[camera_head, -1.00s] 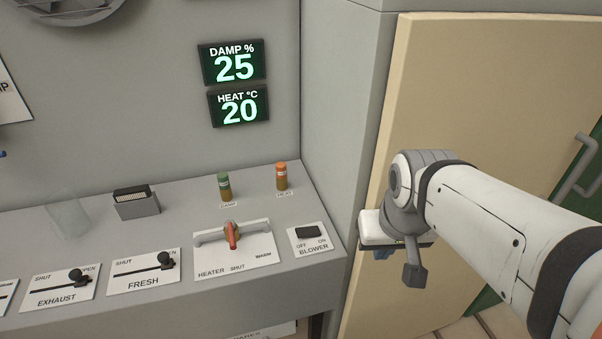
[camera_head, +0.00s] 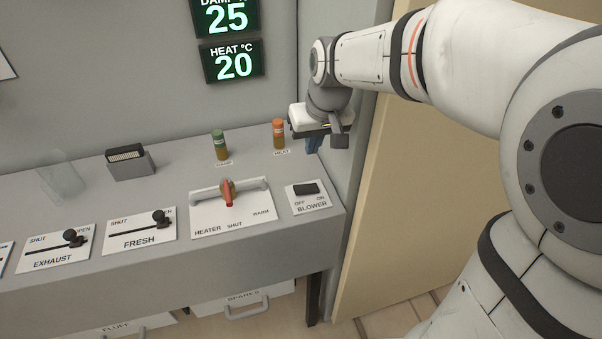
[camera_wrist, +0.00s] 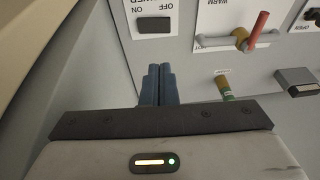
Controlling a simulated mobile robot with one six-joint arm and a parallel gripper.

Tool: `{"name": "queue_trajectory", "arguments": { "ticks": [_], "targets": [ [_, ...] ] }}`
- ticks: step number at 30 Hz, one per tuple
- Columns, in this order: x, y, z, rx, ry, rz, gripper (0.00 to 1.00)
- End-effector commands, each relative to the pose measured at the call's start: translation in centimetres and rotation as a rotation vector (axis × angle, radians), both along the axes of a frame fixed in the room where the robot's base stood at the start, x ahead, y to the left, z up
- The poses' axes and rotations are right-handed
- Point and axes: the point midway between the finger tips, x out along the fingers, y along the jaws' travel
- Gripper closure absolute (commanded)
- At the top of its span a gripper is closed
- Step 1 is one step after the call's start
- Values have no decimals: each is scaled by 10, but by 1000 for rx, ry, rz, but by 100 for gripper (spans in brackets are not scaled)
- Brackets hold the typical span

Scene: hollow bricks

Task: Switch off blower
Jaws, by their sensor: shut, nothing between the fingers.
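The blower switch (camera_head: 306,189) is a black rocker on a white plate marked OFF, ON and BLOWER, at the right end of the grey console. It also shows at the top of the wrist view (camera_wrist: 154,24), with the plate upside down. I cannot tell clearly which way the rocker is tilted. My gripper (camera_head: 313,146) is shut and empty, its blue fingers pointing down behind the switch and apart from it. In the wrist view the fingertips (camera_wrist: 160,68) are together, below the switch in the picture.
The heater lever (camera_head: 228,193) with its red handle is left of the blower plate. An orange-topped HEAT post (camera_head: 279,134) stands close to my gripper, and a green-topped post (camera_head: 220,145) is further left. The FRESH slider (camera_head: 157,217) is left. A grey wall rises behind the console.

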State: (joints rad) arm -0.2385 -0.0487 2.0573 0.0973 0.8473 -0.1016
Motion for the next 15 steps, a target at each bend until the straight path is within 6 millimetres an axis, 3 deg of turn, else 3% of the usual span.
{"name": "queue_trajectory", "arguments": {
  "ticks": [5,15],
  "targets": [
    [3,2,-16,-1,5,0,100],
    [21,12,-84,-1,8,1,100]
  ]
}}
